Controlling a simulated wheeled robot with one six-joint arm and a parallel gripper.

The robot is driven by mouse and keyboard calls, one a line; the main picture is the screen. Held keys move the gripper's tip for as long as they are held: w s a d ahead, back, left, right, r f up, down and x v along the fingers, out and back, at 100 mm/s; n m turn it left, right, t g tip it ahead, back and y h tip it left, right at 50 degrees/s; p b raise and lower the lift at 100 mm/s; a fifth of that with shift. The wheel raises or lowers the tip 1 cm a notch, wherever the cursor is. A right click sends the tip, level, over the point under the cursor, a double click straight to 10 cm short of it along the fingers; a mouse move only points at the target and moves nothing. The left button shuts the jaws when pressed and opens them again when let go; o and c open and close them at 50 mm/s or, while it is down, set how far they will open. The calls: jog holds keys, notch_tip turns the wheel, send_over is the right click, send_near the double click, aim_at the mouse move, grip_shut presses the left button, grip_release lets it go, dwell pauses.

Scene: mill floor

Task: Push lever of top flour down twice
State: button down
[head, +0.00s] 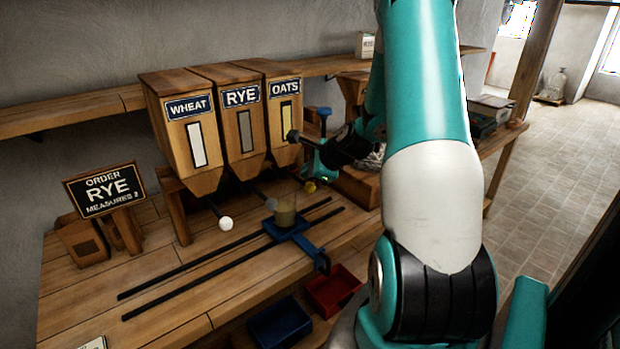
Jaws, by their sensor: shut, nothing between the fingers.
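Three wooden hoppers stand in a row: WHEAT (172,130), RYE (228,112) and OATS (272,115). A rod with a ball knob sticks out below each: a white knob (226,223) under WHEAT, a grey knob (271,204) under RYE, a yellow knob (310,187) under OATS. A sign (104,190) reads "ORDER RYE MEASURES 2". A clear jar (286,211) with tan contents stands on a blue carriage (293,234), beside the grey knob. My gripper (296,137) is shut and empty in front of the OATS hopper, above the knobs.
Two dark rails (180,294) run along the wooden bench under the carriage. A red tray (332,289) and a blue tray (279,325) lie at the front. A wooden box (83,243) stands at left below the sign. The bench's left front is mostly clear.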

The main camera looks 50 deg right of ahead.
jog(key=shift+r, duration=0.3)
notch_tip(320, 180, up, 5)
jog(key=p, duration=0.5)
dwell(0.8)
jog(key=s+a+r+n+g+y+b, duration=0.15)
jog(key=a+n+g+y+b, duration=0.45)
jog(key=a+n, duration=1.6)
jog(key=s+a+n+g+h+b, duration=0.1)
jog(key=s+a+n+g+b, duration=0.2)
jog(key=s+a+n, duration=0.9)
jog(key=s+a+b, duration=0.3)
jog(key=s+a, duration=0.3)
jog(key=a, duration=0.1)
jog(key=shift+s+n, duration=0.3)
jog(key=shift+s, duration=0.1)
